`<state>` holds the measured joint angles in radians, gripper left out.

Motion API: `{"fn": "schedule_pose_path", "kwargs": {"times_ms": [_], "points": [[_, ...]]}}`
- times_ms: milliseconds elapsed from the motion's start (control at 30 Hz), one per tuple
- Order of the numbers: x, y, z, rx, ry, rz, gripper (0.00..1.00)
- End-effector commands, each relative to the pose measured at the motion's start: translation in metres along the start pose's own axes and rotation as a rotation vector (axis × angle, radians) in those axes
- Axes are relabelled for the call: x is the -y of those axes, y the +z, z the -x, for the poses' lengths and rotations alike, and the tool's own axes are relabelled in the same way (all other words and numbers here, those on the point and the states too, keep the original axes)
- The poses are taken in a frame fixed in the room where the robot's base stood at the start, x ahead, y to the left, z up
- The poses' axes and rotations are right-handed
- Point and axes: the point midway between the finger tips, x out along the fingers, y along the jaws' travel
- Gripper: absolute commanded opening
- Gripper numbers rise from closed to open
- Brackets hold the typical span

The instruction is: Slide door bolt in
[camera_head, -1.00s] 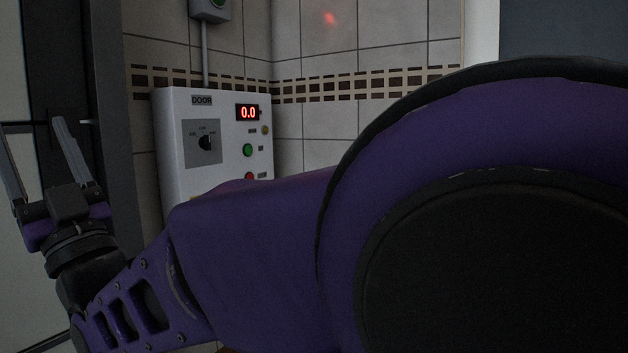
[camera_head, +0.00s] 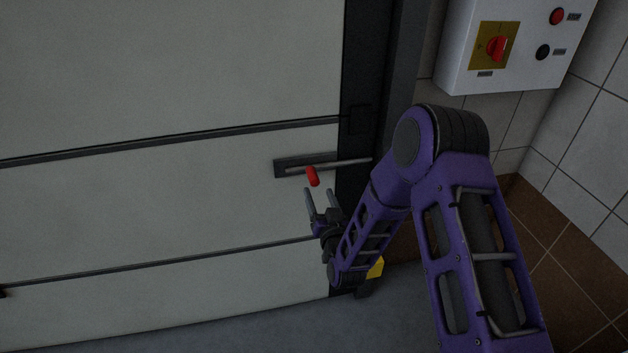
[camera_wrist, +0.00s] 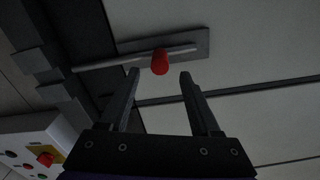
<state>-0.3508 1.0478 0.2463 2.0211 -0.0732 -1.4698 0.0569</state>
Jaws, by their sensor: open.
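The door bolt (camera_head: 342,163) is a grey metal rod on a dark plate (camera_head: 284,167) fixed to the pale door. Its rod reaches right across the dark door frame. A red handle (camera_head: 312,176) sticks out from the bolt. My gripper (camera_head: 320,191) is open and empty just below the red handle, fingers pointing up toward it. In the wrist view the red handle (camera_wrist: 160,62) shows ahead, between the two fingertips (camera_wrist: 160,74), and neither finger visibly touches it. The rod (camera_wrist: 130,60) runs across behind it.
The pale panelled door (camera_head: 150,220) fills the left. A dark frame post (camera_head: 395,60) stands at its right edge. A white control box (camera_head: 520,40) with a red switch hangs on the tiled wall. A yellow block (camera_head: 375,268) is low by the frame. Grey floor lies below.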

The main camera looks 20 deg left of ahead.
Motion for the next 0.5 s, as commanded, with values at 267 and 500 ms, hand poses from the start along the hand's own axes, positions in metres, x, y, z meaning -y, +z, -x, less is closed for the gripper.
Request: {"fn": "schedule_pose_path", "kwargs": {"times_ms": [267,500], "points": [[0.0,0.001,-0.051,-0.001,0.0,0.0,0.64],[0.0,0.0,-0.068,0.0,0.0,0.0,0.64]]}}
